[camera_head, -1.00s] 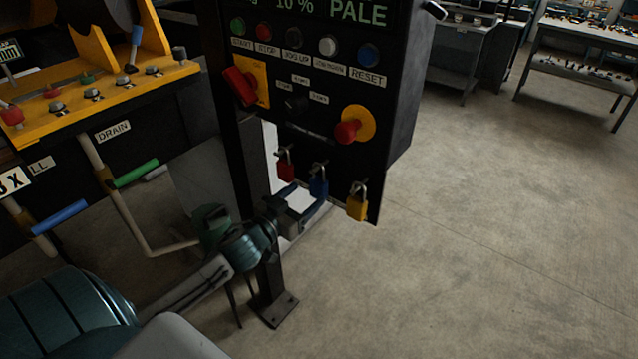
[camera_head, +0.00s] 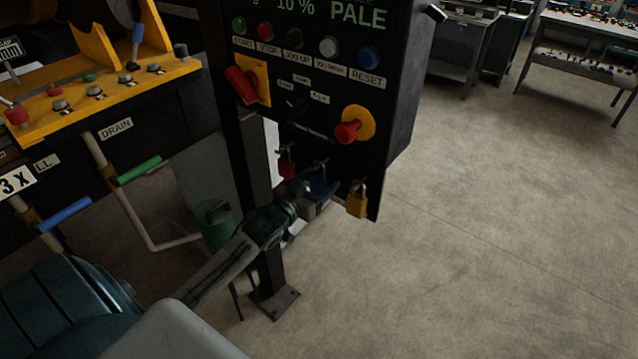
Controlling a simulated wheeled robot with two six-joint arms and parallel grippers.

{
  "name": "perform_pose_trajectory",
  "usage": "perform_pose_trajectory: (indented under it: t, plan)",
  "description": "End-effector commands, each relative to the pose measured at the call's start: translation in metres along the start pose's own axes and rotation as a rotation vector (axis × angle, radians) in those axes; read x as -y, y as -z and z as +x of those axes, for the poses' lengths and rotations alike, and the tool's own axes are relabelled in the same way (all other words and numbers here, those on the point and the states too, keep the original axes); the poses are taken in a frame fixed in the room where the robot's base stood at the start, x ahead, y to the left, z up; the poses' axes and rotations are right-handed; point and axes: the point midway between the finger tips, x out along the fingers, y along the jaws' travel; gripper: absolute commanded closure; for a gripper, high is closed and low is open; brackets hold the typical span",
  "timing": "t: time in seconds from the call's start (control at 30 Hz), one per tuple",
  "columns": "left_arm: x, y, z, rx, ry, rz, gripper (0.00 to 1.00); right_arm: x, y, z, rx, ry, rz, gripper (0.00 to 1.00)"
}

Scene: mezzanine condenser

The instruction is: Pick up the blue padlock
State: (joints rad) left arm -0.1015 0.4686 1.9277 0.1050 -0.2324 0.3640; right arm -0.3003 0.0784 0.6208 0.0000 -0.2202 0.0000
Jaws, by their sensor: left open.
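The blue padlock (camera_head: 319,181) hangs at the lower edge of the black control panel, between a red padlock (camera_head: 287,163) on its left and a yellow padlock (camera_head: 356,201) on its right. My left gripper (camera_head: 320,193) is at the blue padlock, with its arm reaching in from the lower left. Its fingers overlap the padlock's lower part, so part of the padlock is hidden. The jaws are open; I cannot tell whether they touch the padlock. My right gripper is not in view.
The control panel (camera_head: 400,100) carries buttons, a red rotary switch (camera_head: 242,85) and a red emergency knob (camera_head: 347,131). A dark post stands behind my left arm. Pipes with green and blue handles (camera_head: 140,170) are at left. The floor (camera_head: 480,250) at right is clear.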

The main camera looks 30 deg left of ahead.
Motion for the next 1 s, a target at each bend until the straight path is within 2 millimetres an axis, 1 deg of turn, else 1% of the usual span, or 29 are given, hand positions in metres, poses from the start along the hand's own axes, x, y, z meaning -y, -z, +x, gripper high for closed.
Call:
perform_pose_trajectory:
  t: [0.03, 0.17, 0.2, 0.27, 0.3, 0.57, 0.67, 0.77, 1.0]
  plan:
    - [0.000, 0.000, 0.000, 0.000, 0.000, 0.000, 0.38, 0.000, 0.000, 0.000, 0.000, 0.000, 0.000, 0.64]
    - [0.000, 0.000, 0.000, 0.000, 0.000, 0.000, 0.64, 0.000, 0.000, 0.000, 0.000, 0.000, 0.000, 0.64]
    - [0.000, 0.000, 0.000, 0.000, 0.000, 0.000, 0.72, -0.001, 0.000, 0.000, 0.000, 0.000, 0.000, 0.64]
    - [0.000, 0.000, 0.000, 0.000, 0.000, 0.000, 0.84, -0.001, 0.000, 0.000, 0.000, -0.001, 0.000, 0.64]
    - [0.000, 0.001, 0.000, -0.001, 0.000, 0.001, 0.86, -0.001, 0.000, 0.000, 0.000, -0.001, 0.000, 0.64]
    - [0.000, 0.002, 0.000, -0.002, -0.001, 0.001, 0.86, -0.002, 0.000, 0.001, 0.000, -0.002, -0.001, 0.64]
    - [0.000, 0.006, 0.000, -0.002, -0.001, 0.002, 0.86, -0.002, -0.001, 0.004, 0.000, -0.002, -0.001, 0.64]
    - [0.000, 0.014, 0.000, -0.004, -0.002, 0.003, 0.86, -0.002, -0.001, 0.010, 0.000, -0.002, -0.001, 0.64]
    - [0.000, 0.014, -0.026, 0.002, -0.001, 0.004, 0.86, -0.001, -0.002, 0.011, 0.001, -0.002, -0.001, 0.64]
